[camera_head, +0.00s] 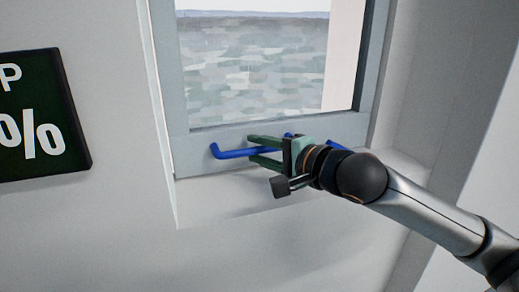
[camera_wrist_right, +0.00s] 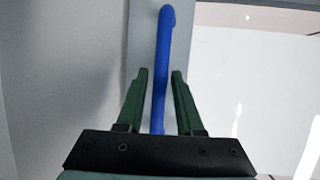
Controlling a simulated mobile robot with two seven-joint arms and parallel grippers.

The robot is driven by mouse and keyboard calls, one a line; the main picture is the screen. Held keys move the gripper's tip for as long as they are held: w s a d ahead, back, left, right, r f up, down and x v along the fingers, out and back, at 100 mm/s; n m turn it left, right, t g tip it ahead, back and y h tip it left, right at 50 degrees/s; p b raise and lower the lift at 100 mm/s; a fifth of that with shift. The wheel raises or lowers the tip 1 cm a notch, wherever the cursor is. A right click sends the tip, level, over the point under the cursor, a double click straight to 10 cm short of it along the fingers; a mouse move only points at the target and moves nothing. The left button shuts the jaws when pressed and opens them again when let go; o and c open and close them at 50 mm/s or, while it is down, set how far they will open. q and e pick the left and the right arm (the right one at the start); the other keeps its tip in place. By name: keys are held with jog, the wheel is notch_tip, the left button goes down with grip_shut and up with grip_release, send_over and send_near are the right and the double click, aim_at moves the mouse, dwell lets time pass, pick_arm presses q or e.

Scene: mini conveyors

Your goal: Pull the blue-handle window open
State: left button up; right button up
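The window (camera_head: 180,143) has a grey frame and sits in a wall recess. Its blue handle (camera_head: 232,153) is a bar along the bottom rail, and it runs lengthwise in the right wrist view (camera_wrist_right: 163,50). My right gripper (camera_head: 251,149) has its green fingers around the handle, one above and one below. In the right wrist view the fingers (camera_wrist_right: 160,74) are open, with a gap on both sides of the bar. The gripper hides the middle of the handle. My left gripper is in neither view.
A black sign (camera_head: 42,115) with white lettering hangs on the wall to the left. The white sill (camera_head: 240,198) lies just below the window. The recess side wall (camera_head: 425,90) stands close on the right, near my right arm.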

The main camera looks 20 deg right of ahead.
grip_shut()
dwell(1.1)
